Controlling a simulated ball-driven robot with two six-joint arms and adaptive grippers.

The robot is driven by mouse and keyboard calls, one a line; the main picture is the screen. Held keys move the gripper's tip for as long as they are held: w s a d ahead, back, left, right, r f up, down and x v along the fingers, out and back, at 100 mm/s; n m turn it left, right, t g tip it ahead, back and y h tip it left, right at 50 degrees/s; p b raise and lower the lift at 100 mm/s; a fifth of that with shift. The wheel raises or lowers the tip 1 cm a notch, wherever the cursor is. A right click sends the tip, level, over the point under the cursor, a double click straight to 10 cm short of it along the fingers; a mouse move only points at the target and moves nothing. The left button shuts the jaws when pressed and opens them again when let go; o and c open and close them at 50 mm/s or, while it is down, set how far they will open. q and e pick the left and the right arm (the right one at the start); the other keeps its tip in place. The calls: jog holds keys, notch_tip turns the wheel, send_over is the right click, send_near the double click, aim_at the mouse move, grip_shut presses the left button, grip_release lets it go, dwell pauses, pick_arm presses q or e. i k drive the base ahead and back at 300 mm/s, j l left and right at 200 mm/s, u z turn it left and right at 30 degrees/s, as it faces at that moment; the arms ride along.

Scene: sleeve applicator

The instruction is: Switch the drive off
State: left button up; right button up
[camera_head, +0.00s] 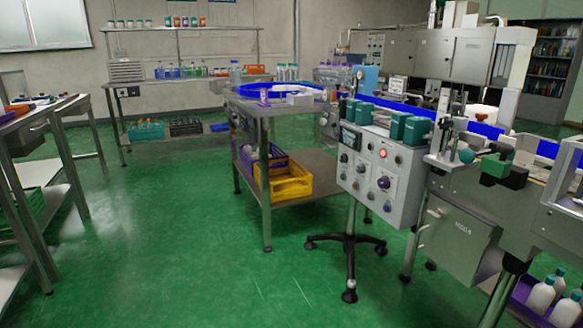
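A grey control box (404,196) stands on a black-footed pedestal right of centre. Its front panel carries a dark display (351,138), a bright red lamp or button (382,154), a dark purple knob (384,183) and several small knobs and buttons. The labels are too small to read, so I cannot tell which control belongs to the drive. The machine with a conveyor (465,185) stands behind and to the right of the box. Neither of my grippers is in view.
A steel table (267,109) with yellow and purple crates on its lower shelf stands left of the box. Another bench (40,118) is at the far left. A crate of white bottles (540,297) is at bottom right. The green floor (190,240) in front is clear.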

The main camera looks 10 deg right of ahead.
aim_at(384, 182)
jog(key=i+j, duration=0.15)
jog(key=i, duration=0.55)
jog(key=i+j+u, duration=0.15)
jog(key=i, duration=0.55)
